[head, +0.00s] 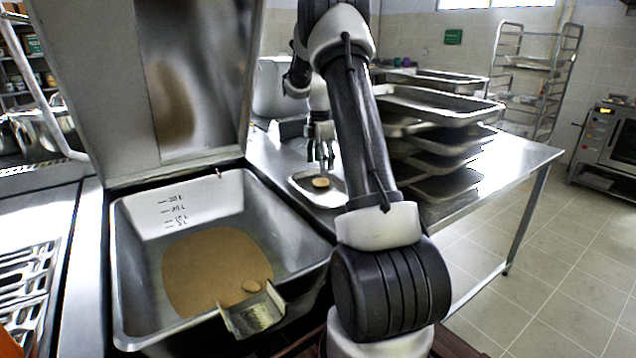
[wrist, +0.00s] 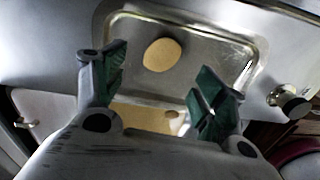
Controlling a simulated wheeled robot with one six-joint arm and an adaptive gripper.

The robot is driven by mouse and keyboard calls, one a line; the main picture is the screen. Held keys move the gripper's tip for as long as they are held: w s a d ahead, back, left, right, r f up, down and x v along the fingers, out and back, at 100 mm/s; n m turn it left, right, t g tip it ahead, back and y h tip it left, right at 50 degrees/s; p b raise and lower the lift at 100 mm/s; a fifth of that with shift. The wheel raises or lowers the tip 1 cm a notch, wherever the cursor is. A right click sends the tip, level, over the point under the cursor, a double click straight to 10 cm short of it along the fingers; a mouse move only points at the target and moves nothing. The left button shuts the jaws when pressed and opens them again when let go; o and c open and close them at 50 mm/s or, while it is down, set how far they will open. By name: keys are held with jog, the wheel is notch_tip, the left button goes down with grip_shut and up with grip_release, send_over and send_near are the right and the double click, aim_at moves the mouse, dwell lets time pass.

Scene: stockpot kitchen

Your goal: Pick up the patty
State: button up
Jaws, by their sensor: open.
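A round tan patty (head: 321,182) lies on a small metal tray (head: 304,189) on the steel table. In the wrist view the patty (wrist: 162,54) lies on the tray (wrist: 218,72), ahead of my fingertips and between their lines. My gripper (head: 320,158) is above the tray, pointing down. In the wrist view my gripper (wrist: 158,80) has its two green-padded fingers spread apart with nothing between them. The patty is apart from both fingers.
A large open pan (head: 290,222) with tan liquid stands front left, its lid (head: 110,90) raised. Stacked trays (head: 440,105) stand on the steel table (head: 520,155), right of my arm. A rack (head: 535,85) stands behind.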

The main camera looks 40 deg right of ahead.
aim_at(321, 180)
notch_tip(321, 180, down, 6)
jog(key=shift+s+f, duration=0.1)
jog(key=c, duration=1.1)
